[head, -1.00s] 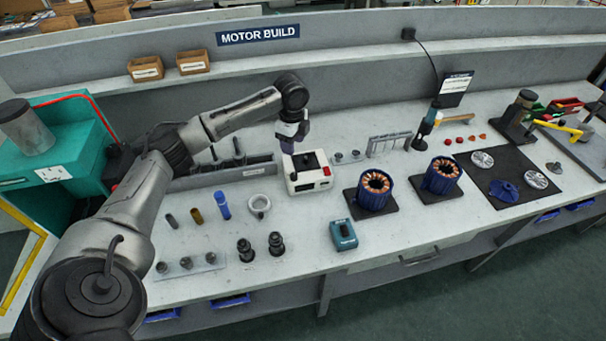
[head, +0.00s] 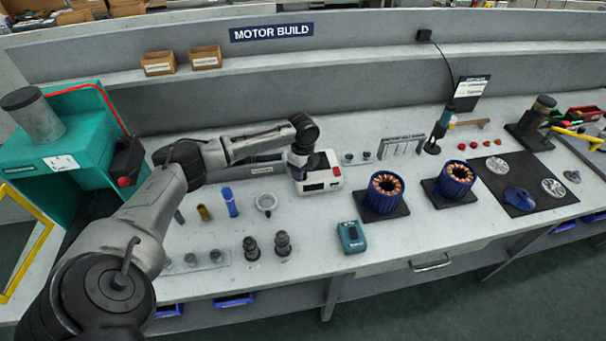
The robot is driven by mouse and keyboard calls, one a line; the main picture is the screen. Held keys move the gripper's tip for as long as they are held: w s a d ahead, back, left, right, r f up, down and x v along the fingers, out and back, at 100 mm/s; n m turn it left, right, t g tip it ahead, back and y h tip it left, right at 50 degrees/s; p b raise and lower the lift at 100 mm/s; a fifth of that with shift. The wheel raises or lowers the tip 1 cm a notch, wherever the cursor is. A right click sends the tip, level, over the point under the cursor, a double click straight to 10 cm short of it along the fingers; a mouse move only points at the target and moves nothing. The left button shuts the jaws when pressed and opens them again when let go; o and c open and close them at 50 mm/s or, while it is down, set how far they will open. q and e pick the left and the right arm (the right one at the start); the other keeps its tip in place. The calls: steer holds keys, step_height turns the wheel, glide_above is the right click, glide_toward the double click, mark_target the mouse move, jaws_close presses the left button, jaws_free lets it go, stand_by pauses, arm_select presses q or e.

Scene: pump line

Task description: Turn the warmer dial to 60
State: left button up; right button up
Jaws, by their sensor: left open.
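The warmer is a small white box (head: 328,183) with a red button or light at its right front, on the bench in the middle of the head view. My left gripper (head: 299,174) is open, pointing down at the left part of the warmer and covering much of it. The dial cannot be made out; the gripper may be hiding it, so I cannot tell its setting or whether the fingers touch it. My right gripper is not in view.
Two blue motor stators (head: 384,193) stand on black pads to the right. A teal device (head: 351,237) lies in front of the warmer.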

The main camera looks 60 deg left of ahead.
arm_select(q)
steer(key=shift+f, duration=0.75)
steer(key=shift+c, duration=0.4)
steer(key=c, duration=0.9)
steer(key=shift+o, duration=0.2)
steer(key=shift+r+p, duration=0.25)
steer(key=shift+p, duration=0.35)
steer(key=n+p, duration=0.9)
steer(key=p, duration=0.4)
steer(key=shift+n, duration=0.3)
steer(key=shift+n+p, duration=1)
steer(key=shift+n, duration=0.1)
steer(key=shift+f+n+p, duration=0.15)
steer(key=shift+n+p, duration=0.5)
steer(key=shift+n, duration=0.35)
